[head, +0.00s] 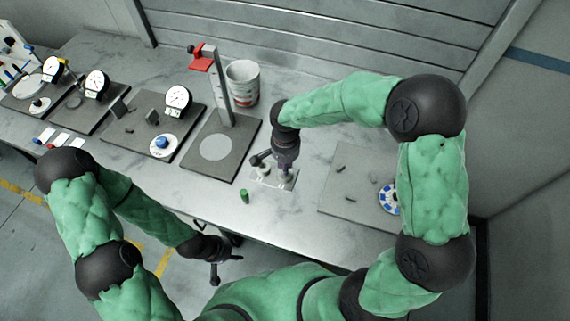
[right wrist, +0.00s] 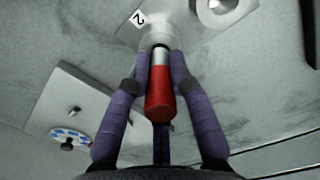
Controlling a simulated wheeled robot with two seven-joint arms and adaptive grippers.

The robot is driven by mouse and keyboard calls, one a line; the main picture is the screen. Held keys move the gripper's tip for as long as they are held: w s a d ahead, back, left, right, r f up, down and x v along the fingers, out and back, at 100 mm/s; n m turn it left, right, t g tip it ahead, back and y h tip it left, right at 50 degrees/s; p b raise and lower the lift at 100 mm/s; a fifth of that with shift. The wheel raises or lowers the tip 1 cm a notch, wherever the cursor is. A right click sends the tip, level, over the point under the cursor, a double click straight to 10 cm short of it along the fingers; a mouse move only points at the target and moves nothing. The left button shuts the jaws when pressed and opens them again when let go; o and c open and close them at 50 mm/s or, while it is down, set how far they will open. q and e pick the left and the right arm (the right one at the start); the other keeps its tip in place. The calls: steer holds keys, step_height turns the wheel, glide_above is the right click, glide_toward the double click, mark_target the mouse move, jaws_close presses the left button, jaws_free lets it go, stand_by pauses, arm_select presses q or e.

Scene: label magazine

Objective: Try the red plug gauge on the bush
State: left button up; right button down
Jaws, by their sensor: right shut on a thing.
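My right gripper (right wrist: 159,62) is shut on the red plug gauge (right wrist: 160,98), with its red handle towards the wrist and its silver end pointing away. The silver end meets a pale round bush (right wrist: 156,32) beside a label marked 2; I cannot tell whether it is in the bore. A second bush (right wrist: 216,10) with an open hole stands at the top right of the right wrist view. In the head view my right gripper (head: 285,168) is over the small white plate (head: 262,179) and hides most of it. My left gripper (head: 215,277) hangs off the bench's front edge; its fingers are unclear.
A green plug (head: 244,196) stands on the bench left of the plate. A grey board (head: 345,205) with small dark pieces and a blue-white disc (head: 389,199) lies to the right. A stand with a red arm (head: 202,62), a white tub (head: 243,82) and dial gauges (head: 178,98) are behind and left.

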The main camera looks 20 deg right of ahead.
steer(key=shift+f+b, duration=0.5)
steer(key=shift+f, duration=0.05)
stand_by(2.1)
steer(key=shift+r, duration=0.2)
steer(key=shift+r+p, duration=1.6)
steer(key=shift+r, duration=0.8)
